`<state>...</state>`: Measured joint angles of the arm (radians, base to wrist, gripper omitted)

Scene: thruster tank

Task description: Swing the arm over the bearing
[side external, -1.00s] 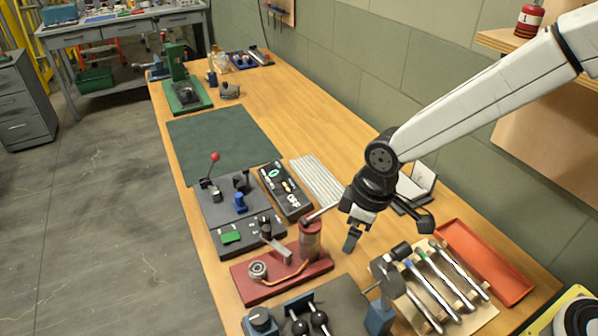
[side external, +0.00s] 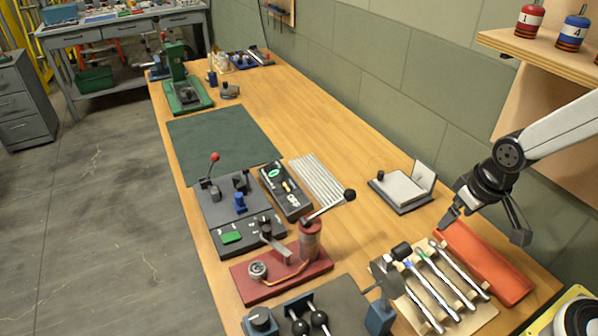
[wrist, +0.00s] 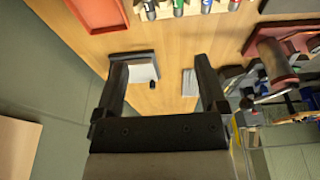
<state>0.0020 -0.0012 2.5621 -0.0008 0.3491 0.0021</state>
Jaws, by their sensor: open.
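The red fixture (side external: 290,275) stands on the near part of the bench. A round metal ring that looks like the bearing (side external: 258,270) sits on the left end of its base. A red post (side external: 310,241) rises at its right end. A thin arm (side external: 327,207) with a black knob (side external: 349,195) slants up and right from the post, away from the bearing. A short grey bar (side external: 274,244) stands between post and bearing. My gripper (side external: 485,226) is open and empty, well right of the arm. The wrist view shows its spread fingers (wrist: 162,68) and part of the red fixture (wrist: 275,58).
A rack of metal tools (side external: 440,292) and an orange tray (side external: 487,262) lie below my gripper. A grey hinged plate (side external: 402,189) lies left of it. A wooden shelf (side external: 550,52) with coils hangs on the wall.

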